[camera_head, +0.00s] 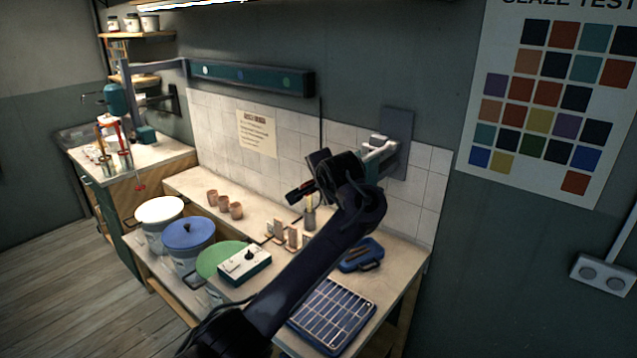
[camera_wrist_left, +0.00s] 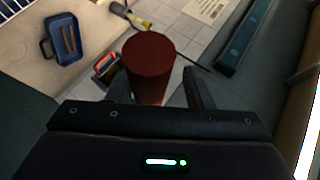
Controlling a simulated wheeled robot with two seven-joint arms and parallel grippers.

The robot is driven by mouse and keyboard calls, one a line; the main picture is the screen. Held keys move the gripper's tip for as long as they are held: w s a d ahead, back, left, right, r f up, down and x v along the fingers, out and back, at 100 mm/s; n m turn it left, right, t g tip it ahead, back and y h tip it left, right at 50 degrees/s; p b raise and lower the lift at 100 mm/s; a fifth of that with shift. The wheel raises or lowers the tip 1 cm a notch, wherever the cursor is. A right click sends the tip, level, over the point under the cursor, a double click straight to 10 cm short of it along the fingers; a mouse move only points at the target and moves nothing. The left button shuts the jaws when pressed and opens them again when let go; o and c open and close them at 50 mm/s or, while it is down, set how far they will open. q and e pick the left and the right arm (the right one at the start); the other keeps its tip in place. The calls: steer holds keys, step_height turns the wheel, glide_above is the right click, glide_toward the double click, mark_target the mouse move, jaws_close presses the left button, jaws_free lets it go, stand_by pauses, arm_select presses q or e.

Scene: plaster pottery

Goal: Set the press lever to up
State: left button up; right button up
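A grey wall panel with a pale metal fixture (camera_head: 378,152) stands out from the wall right of centre; I take it for the press, and part of it is hidden behind my wrist. My left gripper (camera_head: 298,191) is in front of the tiled wall, left of this fixture. In the left wrist view a dark red cylinder (camera_wrist_left: 148,70), perhaps the lever's grip, stands between the fingers of my left gripper (camera_wrist_left: 155,88). A gap shows between the cylinder and the right finger, so the gripper looks open around it. My right gripper is out of view.
Lidded buckets (camera_head: 189,233) stand at the left. A long teal bar (camera_head: 250,77) is on the wall above, and it shows in the wrist view (camera_wrist_left: 245,38).

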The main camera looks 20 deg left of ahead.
arm_select(q)
steer(key=shift+d+f, duration=0.1)
steer(key=shift+s, duration=0.15)
steer(key=b+v, duration=0.2)
steer(key=v, duration=0.5)
steer(key=shift+s+d, duration=0.2)
stand_by(0.4)
steer(key=shift+r, duration=0.25)
